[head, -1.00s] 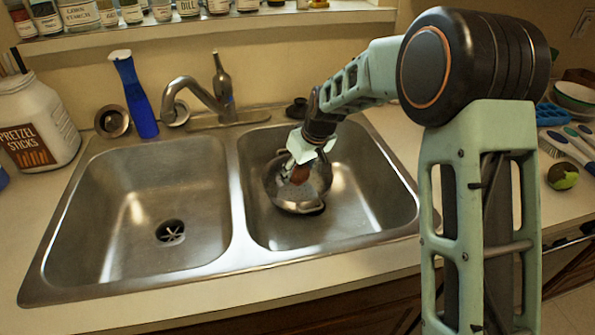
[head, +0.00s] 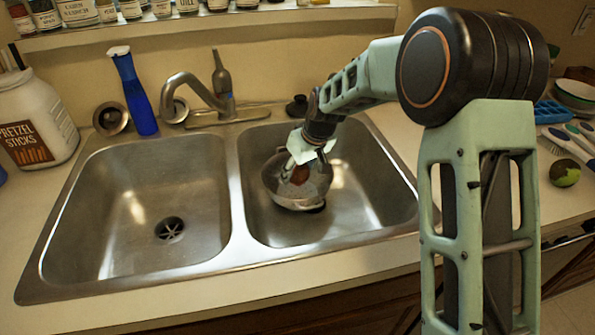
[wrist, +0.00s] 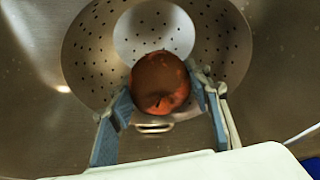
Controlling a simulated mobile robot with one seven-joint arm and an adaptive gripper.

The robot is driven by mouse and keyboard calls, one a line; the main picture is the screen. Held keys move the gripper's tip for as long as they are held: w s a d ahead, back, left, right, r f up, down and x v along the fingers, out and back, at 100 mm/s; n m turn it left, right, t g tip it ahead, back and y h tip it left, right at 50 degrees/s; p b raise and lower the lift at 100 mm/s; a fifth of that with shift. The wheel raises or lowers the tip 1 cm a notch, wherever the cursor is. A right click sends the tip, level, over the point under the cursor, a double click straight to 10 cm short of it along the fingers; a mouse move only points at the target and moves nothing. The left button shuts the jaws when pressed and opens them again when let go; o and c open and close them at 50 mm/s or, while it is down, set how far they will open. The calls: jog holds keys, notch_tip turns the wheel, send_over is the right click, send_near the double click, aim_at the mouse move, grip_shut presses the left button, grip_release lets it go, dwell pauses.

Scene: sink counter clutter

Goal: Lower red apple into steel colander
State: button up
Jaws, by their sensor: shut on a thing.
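The red apple (wrist: 160,82) is held between the two fingers of my gripper (wrist: 162,95) in the wrist view. In the head view the apple (head: 300,175) shows only in part below my gripper (head: 302,165). The steel colander (head: 283,196) sits in the right sink basin, with the apple over or inside its bowl. In the wrist view the perforated colander (wrist: 90,65) surrounds the apple, and a handle shows below it. I cannot tell whether the apple touches the colander's bottom.
The right basin (head: 365,205) has free room around the colander; the left basin (head: 150,200) is empty. The faucet (head: 200,95) stands behind. A blue bottle (head: 135,95) and a pretzel jar (head: 35,120) stand at left. A green-brown fruit (head: 565,173) lies at right.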

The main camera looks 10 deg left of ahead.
aim_at(298, 183)
jog(key=shift+f+b, duration=1.6)
jog(key=shift+f, duration=0.6)
dwell(0.8)
dwell(0.4)
jog(key=o, duration=1.3)
jog(key=shift+o, duration=0.2)
